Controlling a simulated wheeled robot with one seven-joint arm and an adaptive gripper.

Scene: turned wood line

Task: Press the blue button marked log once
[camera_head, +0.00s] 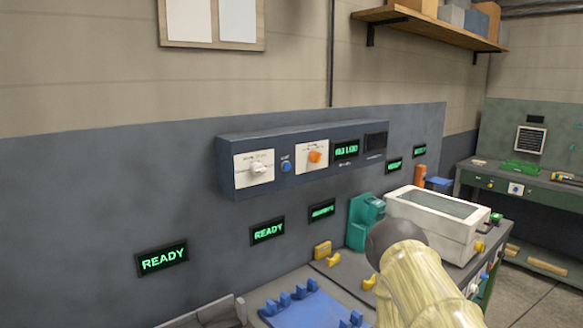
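A small round blue button (286,166) sits on the front of a dark blue-grey wall panel box (290,188). It is between a white plate with a white knob (259,168) on its left and a white plate with an orange knob (315,156) on its right. A tiny marking shows at the button, too small to read. Nothing covers the button or touches it. My gripper is not in view.
Green-lit displays reading READY (162,258) are on the wall below the box. A white bin with a window (440,220), a teal device (364,219) and a blue fixture (305,308) stand on the bench. The space before the box looks clear.

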